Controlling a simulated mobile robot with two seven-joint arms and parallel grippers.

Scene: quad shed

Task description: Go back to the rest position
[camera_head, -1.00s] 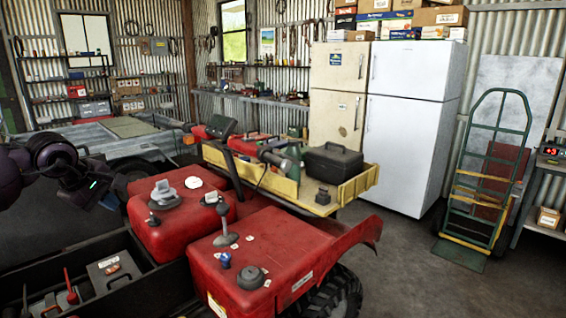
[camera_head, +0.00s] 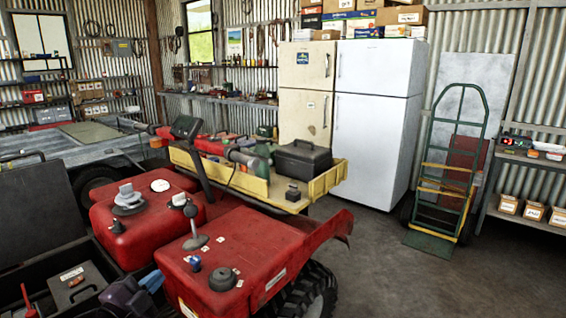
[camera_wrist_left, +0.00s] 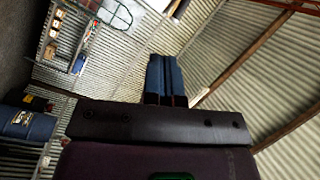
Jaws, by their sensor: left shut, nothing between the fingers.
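My left gripper (camera_head: 152,281) is low in the head view, at the bottom edge, between the open black chest and the front of the red quad. In the left wrist view its two blue fingers (camera_wrist_left: 166,78) lie side by side, closed together with nothing between them. The wrist view is tilted and looks past the fingers to corrugated walls. My right gripper is not in view.
The red quad (camera_head: 240,245) with its yellow-edged rack (camera_head: 330,181) fills the middle. A black chest (camera_head: 35,215) with a raised lid stands at the left, holding a grey case (camera_head: 80,285). Open floor (camera_head: 375,260) lies at the right, before the white fridge (camera_head: 370,150) and green hand truck (camera_head: 455,170).

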